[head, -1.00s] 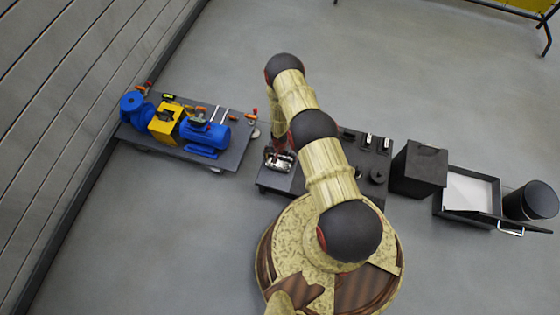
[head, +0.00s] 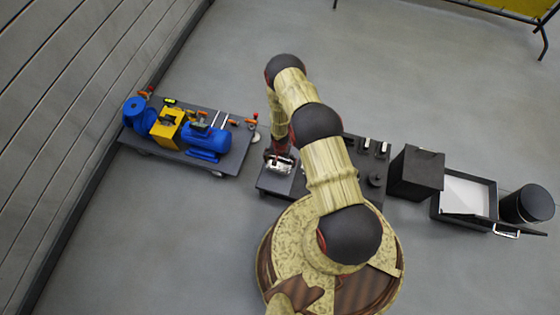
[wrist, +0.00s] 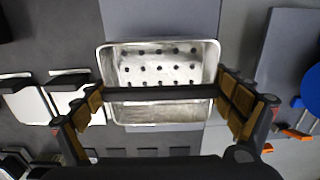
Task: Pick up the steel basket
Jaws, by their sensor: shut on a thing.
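The steel basket (wrist: 160,66) is a shiny rectangular pan with rows of holes in its floor. In the wrist view it lies between the two fingers of my gripper (wrist: 162,94), with a dark bar across it from one side to the other. The fingers are shut on the basket at its left and right sides. In the head view the basket (head: 284,166) is small, at the left end of the dark bench (head: 275,183). My arm hides much of the gripper there, and I cannot tell whether the basket touches the bench.
A cart (head: 230,162) with a blue motor (head: 207,140), a yellow guard (head: 167,128) and tools stands to the left. A black box (head: 416,172), a tray (head: 468,194) and a black bin (head: 527,203) stand to the right.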

